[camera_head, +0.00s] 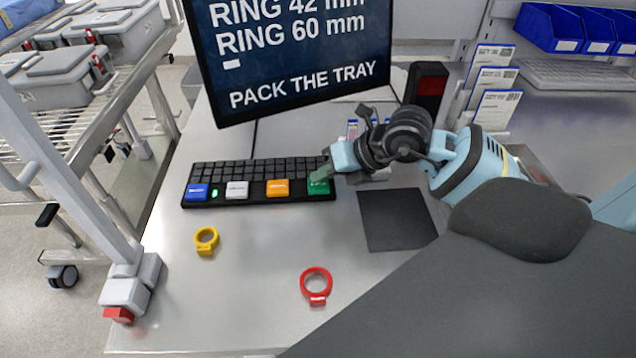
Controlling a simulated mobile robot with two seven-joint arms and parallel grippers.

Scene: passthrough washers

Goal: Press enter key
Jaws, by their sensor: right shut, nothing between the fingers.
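A black keyboard (255,171) lies on the metal table below the screen. Along its front row are a blue key (196,192), a white key (237,189), an orange key (277,188) and a green key (318,189) at the right end. The lettering on the keys is too small to read for certain. My right gripper (322,174) is shut and empty, with its tips at the green key and covering part of it. I cannot tell whether the tips touch the key. My left gripper is not in view.
A screen (290,60) stands behind the keyboard, reading "PACK THE TRAY". A yellow ring (206,241) and a red ring (316,284) lie in front on the metal table (240,310). A dark mat (397,219) lies right of the keyboard. A rack with grey boxes (85,75) is at left.

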